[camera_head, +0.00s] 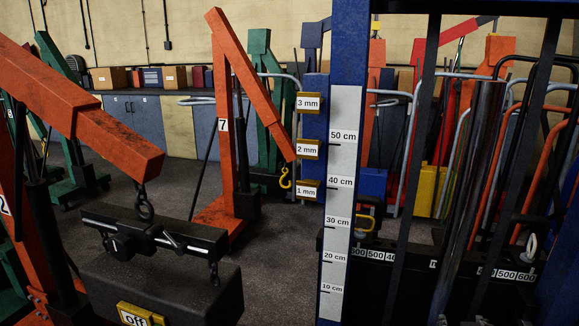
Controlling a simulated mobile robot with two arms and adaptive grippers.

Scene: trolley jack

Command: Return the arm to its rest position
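Neither of my grippers shows in the head view. An orange hoist arm (85,105) slopes down from the upper left. A dark chain (145,205) hangs from its tip and holds a black lifting beam (155,237). A black block (165,285) is just below the beam, with a yellow tag reading "Off" (140,314). Another orange crane (222,130) with a "7" label stands behind, its yellow hook (285,178) hanging free. Which arm the task means cannot be told. The bottom of the block is cut off by the frame.
A blue post (350,60) with a centimetre scale (341,190) stands close in front. Dark upright bars and a metal cylinder (470,200) fill the right. Grey floor (285,270) is open between block and post. Cabinets (190,125) line the back wall.

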